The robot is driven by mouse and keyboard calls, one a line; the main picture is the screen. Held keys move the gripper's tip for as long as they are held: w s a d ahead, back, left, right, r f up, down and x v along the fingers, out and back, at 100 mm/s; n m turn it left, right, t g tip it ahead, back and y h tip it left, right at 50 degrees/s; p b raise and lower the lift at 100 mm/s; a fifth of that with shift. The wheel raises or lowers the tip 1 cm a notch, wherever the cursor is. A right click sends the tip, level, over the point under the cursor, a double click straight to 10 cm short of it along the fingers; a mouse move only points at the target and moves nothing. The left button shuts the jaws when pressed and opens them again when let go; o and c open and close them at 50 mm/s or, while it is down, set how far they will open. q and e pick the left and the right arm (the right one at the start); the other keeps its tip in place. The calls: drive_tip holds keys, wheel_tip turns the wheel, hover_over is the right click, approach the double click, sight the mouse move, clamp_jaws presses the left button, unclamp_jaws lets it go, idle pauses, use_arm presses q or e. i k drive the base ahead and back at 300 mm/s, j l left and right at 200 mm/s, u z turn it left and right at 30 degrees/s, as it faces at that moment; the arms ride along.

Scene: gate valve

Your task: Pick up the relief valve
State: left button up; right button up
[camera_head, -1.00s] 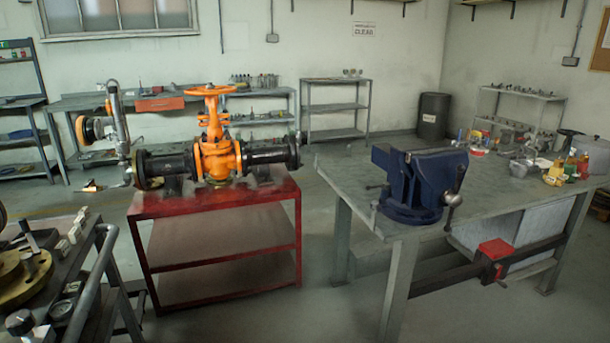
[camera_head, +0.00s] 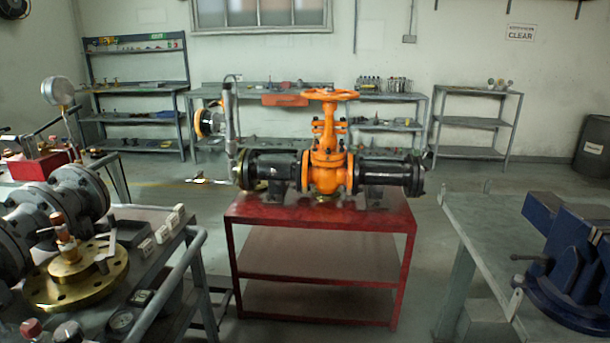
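I cannot tell for certain which item is the relief valve. An orange gate valve (camera_head: 326,165) with a handwheel sits in a black pipe run on the red table (camera_head: 319,216) in the middle. Neither of my grippers shows in the view.
A grey flanged pipe assembly (camera_head: 60,205) is at the left edge, with a round gauge (camera_head: 61,91) above it. A blue vise (camera_head: 572,262) stands on the workbench (camera_head: 490,250) at the right. Open floor (camera_head: 438,204) lies between the red table and the workbench.

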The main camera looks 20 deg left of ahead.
sight(67, 243)
drive_tip(key=i+u, duration=0.3)
drive_tip(key=u, duration=0.15)
drive_tip(key=i+l+u, duration=0.2)
drive_tip(key=u, duration=0.25)
drive_tip(key=i+l+u, duration=0.25)
drive_tip(key=u, duration=0.2)
drive_tip(key=i+l+u, duration=0.25)
drive_tip(key=u, duration=0.2)
drive_tip(key=i+l+u, duration=0.25)
drive_tip(key=l+u, duration=0.3)
drive_tip(key=l, duration=0.2)
